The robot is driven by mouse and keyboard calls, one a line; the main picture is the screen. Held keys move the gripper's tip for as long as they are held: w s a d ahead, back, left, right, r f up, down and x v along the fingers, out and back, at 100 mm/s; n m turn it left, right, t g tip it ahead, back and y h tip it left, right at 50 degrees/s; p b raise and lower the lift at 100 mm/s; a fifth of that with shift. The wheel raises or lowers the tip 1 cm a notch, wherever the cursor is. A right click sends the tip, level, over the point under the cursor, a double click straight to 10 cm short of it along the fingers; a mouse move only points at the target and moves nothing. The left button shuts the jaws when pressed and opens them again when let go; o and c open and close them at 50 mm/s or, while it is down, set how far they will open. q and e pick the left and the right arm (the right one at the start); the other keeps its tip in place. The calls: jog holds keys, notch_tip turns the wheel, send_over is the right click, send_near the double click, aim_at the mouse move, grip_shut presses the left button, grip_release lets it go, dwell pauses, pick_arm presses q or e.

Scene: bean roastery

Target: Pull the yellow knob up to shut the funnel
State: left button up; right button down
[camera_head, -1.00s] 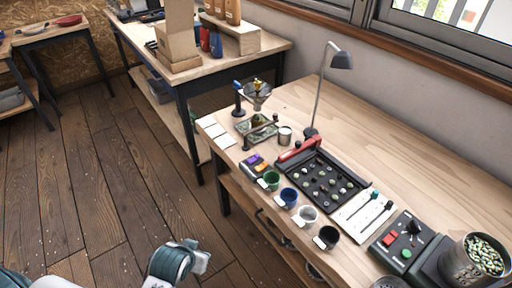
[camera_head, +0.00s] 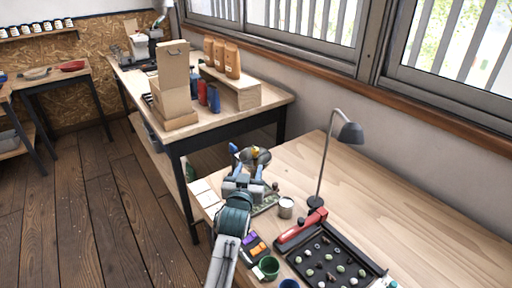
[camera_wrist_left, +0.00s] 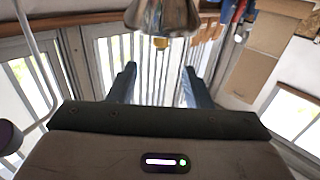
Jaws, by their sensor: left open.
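The metal funnel (camera_head: 262,158) stands on its stand at the far left corner of the near table, partly hidden by my left gripper (camera_head: 245,171). The yellow knob (camera_head: 256,150) shows at the funnel in the head view. In the left wrist view the shiny funnel (camera_wrist_left: 163,14) is at the top edge, with the yellow knob (camera_wrist_left: 160,43) by it. My left gripper (camera_wrist_left: 158,84) is open and empty there. Its two fingers are spread, and the knob appears between their lines, past the tips and not touched. My right gripper is in neither view.
A metal cup (camera_head: 286,208), a lamp (camera_head: 348,132) and a black sorting tray (camera_head: 328,262) are right of my left arm. White cards (camera_head: 203,192) lie at the table's left edge. A second table with a cardboard box (camera_head: 174,92) stands behind. The table's right side is clear.

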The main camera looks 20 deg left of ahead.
aim_at(254, 152)
pick_arm(q)
jog(key=w, duration=0.5)
jog(key=w+a+p, duration=0.1)
jog(key=w, duration=0.2)
jog(key=shift+w, duration=0.3)
jog(key=shift+w+a, duration=0.1)
jog(key=shift+w, duration=0.25)
jog(key=shift+w+f, duration=0.1)
jog(key=shift+w, duration=0.1)
